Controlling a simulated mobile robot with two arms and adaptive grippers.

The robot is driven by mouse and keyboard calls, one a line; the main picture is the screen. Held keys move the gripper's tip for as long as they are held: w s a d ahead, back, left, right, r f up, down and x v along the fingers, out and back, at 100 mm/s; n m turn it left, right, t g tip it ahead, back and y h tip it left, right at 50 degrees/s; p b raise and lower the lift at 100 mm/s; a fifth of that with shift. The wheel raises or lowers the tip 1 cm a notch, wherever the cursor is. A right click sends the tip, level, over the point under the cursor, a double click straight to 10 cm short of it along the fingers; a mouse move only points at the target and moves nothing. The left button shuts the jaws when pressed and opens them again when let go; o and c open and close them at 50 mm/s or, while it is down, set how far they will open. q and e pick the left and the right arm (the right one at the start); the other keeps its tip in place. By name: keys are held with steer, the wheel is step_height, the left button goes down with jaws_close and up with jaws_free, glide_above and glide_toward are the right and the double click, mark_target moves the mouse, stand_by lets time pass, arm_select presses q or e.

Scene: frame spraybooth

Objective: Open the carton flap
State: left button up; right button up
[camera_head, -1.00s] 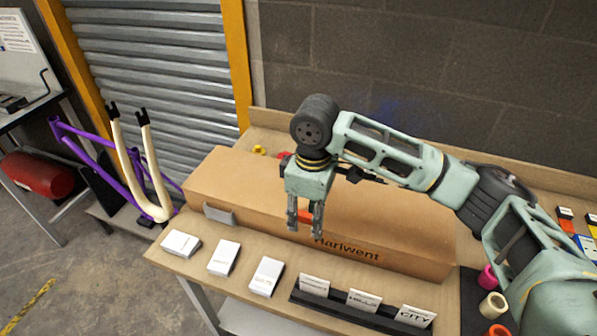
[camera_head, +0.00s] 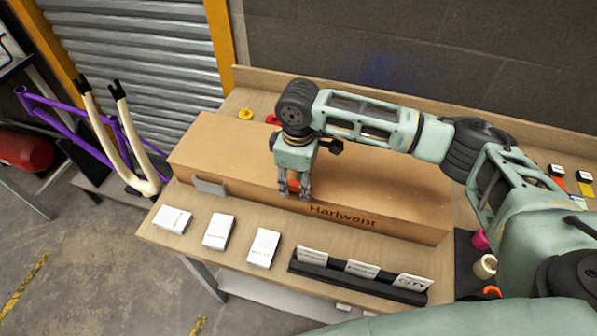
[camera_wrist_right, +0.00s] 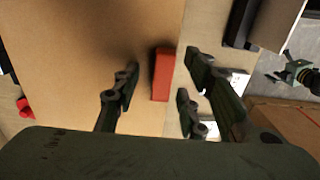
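The long brown carton (camera_head: 225,150), with dark lettering on its front, lies on the bench. Its top looks flat and closed. A red tab (camera_head: 294,185) sits at the top front edge of the carton and also shows in the right wrist view (camera_wrist_right: 162,74). My right gripper (camera_head: 294,193) points down over this edge. In the right wrist view its fingers (camera_wrist_right: 160,88) are apart, with the red tab between them and gaps on both sides. My left gripper is not in view.
White boxes (camera_head: 218,231) and a black holder with cards (camera_head: 358,276) line the bench front. A grey piece (camera_head: 209,185) stands at the carton's left front. Coloured rolls (camera_head: 485,266) lie right. A purple frame with cream fork (camera_head: 135,150) stands left of the bench.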

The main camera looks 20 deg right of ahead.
steer(key=shift+s+r, duration=0.1)
steer(key=shift+s, duration=0.15)
steer(key=shift+c, duration=0.4)
steer(key=shift+w, duration=0.15)
steer(key=c, duration=0.5)
jaws_close()
step_height(320, 180, up, 2)
steer(key=g+p, duration=0.1)
steer(key=p, duration=0.2)
steer(key=shift+w+d+r+y, duration=0.15)
steer(key=shift+y, duration=0.15)
steer(key=shift+p, duration=0.3)
steer(key=shift+r, duration=0.1)
